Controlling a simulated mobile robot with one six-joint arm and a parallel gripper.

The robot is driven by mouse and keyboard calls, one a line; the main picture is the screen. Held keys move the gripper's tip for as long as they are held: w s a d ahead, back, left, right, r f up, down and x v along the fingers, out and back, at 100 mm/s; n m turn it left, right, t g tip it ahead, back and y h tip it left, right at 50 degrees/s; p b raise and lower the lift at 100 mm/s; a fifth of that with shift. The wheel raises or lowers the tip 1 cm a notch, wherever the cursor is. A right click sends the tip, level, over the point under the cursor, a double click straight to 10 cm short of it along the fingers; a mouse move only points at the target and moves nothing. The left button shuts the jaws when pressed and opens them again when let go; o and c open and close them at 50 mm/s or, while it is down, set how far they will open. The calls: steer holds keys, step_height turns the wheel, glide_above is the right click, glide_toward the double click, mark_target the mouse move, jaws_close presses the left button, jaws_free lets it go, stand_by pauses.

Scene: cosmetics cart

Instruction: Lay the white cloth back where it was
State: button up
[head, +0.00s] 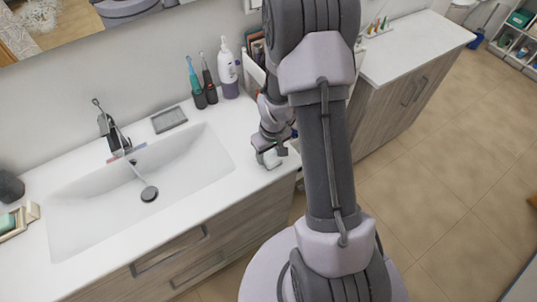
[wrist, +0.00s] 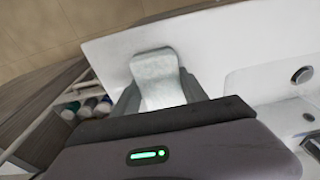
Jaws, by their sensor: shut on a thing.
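My gripper (head: 272,152) is at the right end of the white washbasin counter, low over its surface, right of the basin. In the wrist view its two grey fingers (wrist: 160,92) stand on either side of a folded white cloth (wrist: 156,68) and are shut on it. The cloth's far end shows past the fingertips, over the white counter. In the head view only a small pale part of the cloth (head: 271,160) shows at the fingers. I cannot tell whether the cloth touches the counter.
The basin (head: 185,165) with its tap (head: 115,130) lies to the left. A soap dispenser (head: 228,70) and two electric toothbrushes (head: 195,85) stand at the back. A cart (head: 254,72) with items is behind my arm. Counter (head: 237,118) around the gripper is clear.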

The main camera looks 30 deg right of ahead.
steer(key=shift+r, duration=0.1)
steer(key=shift+s+f+b, duration=0.1)
steer(key=shift+f+b, duration=0.2)
steer(key=o, duration=1.2)
steer(key=shift+s, duration=0.1)
step_height(320, 180, up, 13)
steer(key=p, duration=0.4)
step_height(320, 180, up, 13)
steer(key=m+t, duration=0.2)
glide_above(271, 156)
steer(key=s+a, duration=0.3)
steer(key=a, duration=0.4)
steer(key=s+a+r+m, duration=0.1)
steer(key=s+a+r, duration=0.2)
steer(key=s, duration=0.1)
steer(key=s+a+r+m+t+y, duration=0.1)
steer(key=s+a+r, duration=0.2)
steer(key=s, duration=0.1)
steer(key=s+a+r+t+y, duration=0.1)
steer(key=s+a+r, duration=0.2)
steer(key=s, duration=0.2)
steer(key=shift+a+r+m, duration=0.2)
steer(key=shift+r+m, duration=0.1)
steer(key=shift+m, duration=0.1)
steer(key=shift+f+b, duration=6.55)
steer(key=shift+b, duration=0.1)
